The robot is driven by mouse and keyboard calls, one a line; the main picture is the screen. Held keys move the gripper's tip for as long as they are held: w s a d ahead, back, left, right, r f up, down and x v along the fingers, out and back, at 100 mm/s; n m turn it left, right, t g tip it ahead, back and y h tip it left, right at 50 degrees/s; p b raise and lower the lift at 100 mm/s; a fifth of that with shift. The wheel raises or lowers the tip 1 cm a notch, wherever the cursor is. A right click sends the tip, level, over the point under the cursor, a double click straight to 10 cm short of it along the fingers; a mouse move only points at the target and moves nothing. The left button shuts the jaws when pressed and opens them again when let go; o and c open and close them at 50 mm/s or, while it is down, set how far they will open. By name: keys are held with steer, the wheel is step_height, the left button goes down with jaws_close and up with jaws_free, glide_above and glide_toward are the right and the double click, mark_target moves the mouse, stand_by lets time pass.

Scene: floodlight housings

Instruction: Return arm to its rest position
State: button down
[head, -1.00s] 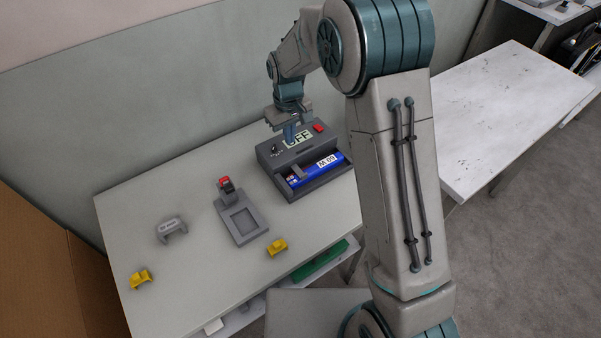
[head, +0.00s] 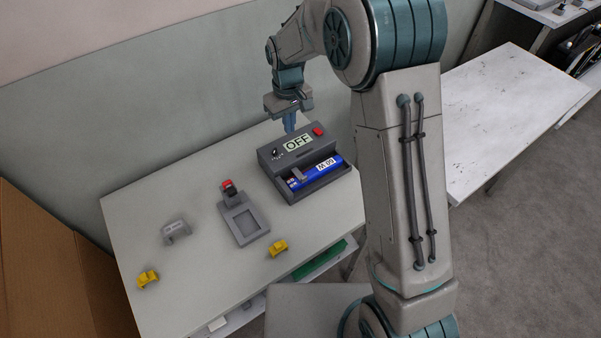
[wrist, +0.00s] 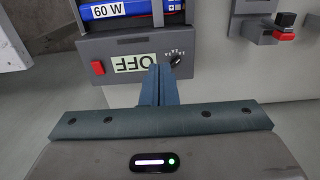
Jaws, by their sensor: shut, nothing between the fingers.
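My gripper (head: 289,121) is shut and empty, with its blue fingers pointing down above the back edge of the grey tester box. In the wrist view the closed fingers (wrist: 159,86) show in front of the box's panel. The tester box (head: 322,184) stands on the table, with a display (head: 298,143) reading OFF, a black knob (head: 275,153) and a red button (head: 318,130). A blue unit with a 60 W label (head: 322,167) lies in the box's front bay. My arm is bent, reaching over from the right.
The white table (head: 190,262) also holds a grey fixture with a red-topped clamp (head: 245,222), a grey bracket (head: 175,231) and two yellow pieces (head: 148,278) (head: 278,248). A cardboard panel (head: 40,270) stands at left. A second white table (head: 505,120) is at right.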

steer(key=shift+r, duration=0.55)
steer(key=s+d+r+m+t, duration=0.2)
steer(key=s+d+r+m, duration=0.1)
steer(key=s+d+r, duration=0.7)
steer(key=s+d+r+m+t, duration=0.1)
steer(key=s+d+r+m, duration=0.1)
steer(key=s+d, duration=0.2)
steer(key=s+d+r+m, duration=0.1)
steer(key=s+d, duration=0.3)
steer(key=s, duration=0.7)
steer(key=shift+s+r+m+t, duration=0.3)
steer(key=shift+r+m+t, duration=0.05)
steer(key=shift+m+t, duration=0.05)
